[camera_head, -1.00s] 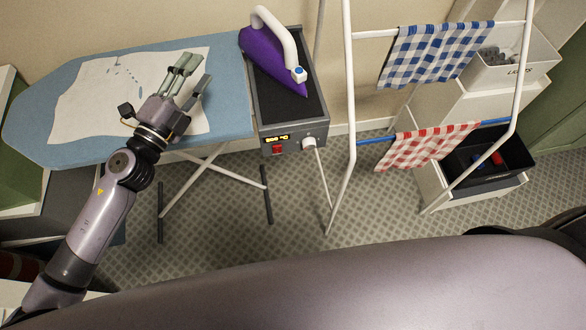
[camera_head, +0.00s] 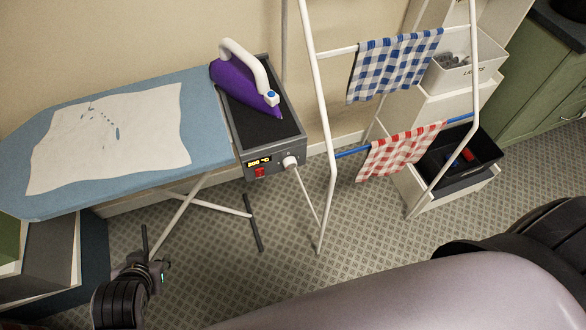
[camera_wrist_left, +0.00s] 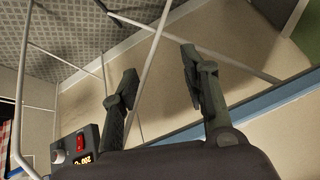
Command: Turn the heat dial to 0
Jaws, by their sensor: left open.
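The heat dial (camera_head: 290,161) is a pale round knob on the front of the grey control box (camera_head: 248,170) at the right end of the ironing board. Beside it a lit display (camera_head: 258,161) seems to read 200, above a red switch (camera_head: 260,172). My left gripper (camera_head: 147,262) is low at the bottom left, in front of the board and well away from the dial. In the left wrist view its two fingers (camera_wrist_left: 158,65) are spread with nothing between them. The dial (camera_wrist_left: 58,149) shows at the lower left there. My right gripper is out of view.
A purple iron (camera_head: 240,84) rests on the box's dark top. The blue board (camera_head: 205,130) carries a white marked cloth (camera_head: 110,140). A white drying rack (camera_head: 327,140) with checked cloths stands right of the dial. White board legs (camera_head: 195,195) cross below; the floor before the box is clear.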

